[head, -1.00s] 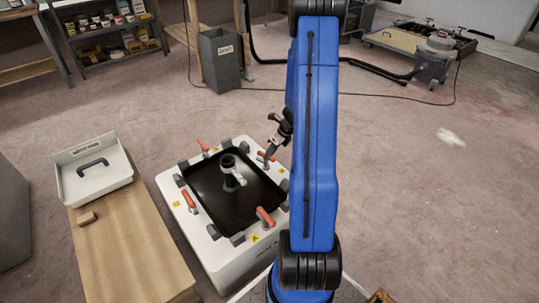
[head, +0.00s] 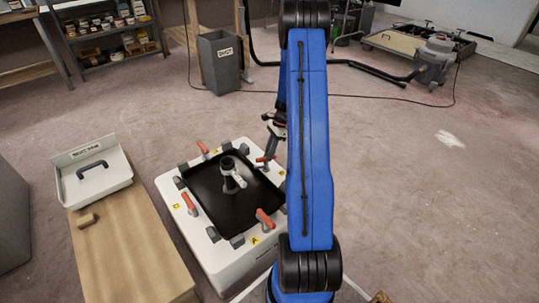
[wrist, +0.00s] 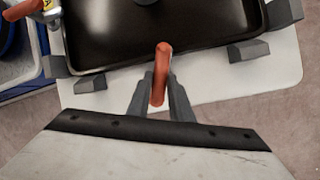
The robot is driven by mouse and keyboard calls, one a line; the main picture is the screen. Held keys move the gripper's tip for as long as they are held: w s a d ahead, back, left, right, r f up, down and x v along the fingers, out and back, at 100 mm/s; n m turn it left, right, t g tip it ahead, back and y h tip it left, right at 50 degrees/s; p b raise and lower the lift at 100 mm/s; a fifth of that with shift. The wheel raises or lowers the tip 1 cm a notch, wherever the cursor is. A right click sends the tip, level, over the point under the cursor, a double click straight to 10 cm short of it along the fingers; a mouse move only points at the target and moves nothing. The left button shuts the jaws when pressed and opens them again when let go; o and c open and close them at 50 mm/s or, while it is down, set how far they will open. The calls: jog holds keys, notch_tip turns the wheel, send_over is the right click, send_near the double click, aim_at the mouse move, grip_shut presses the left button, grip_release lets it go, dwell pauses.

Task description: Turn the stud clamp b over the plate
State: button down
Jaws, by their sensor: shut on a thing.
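The black plate (head: 215,205) lies in the top of a white box (head: 225,262). Stud clamp b has an orange handle (head: 267,158) at the plate's right far edge in the head view. In the wrist view its handle (wrist: 161,72) stands between the fingers, its far end over the plate's rim. My gripper (head: 263,163) is shut on this handle, with a grey finger on each side (wrist: 160,95). The clamp's foot is hidden by the handle and fingers.
Other orange-handled clamps stand at the far left (head: 203,149), left (head: 190,203) and near side (head: 265,218). A dark post with a pale lever (head: 232,178) rises mid-plate. A wooden bench (head: 128,245) with a white tray (head: 90,180) is at left. Open floor lies right.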

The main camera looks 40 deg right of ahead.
jog(key=shift+w+a+n+g, duration=0.15)
jog(key=shift+n+g, duration=0.25)
jog(key=shift+n, duration=0.55)
jog(key=shift+w+n+g, duration=0.1)
jog(key=shift+n+g, duration=0.3)
jog(key=shift+n, duration=0.55)
jog(key=c, duration=1.6)
grip_release()
jog(key=v, duration=1.7)
jog(key=shift+w+a+r, duration=0.15)
jog(key=shift+w+r, duration=0.05)
jog(key=shift+r, duration=0.05)
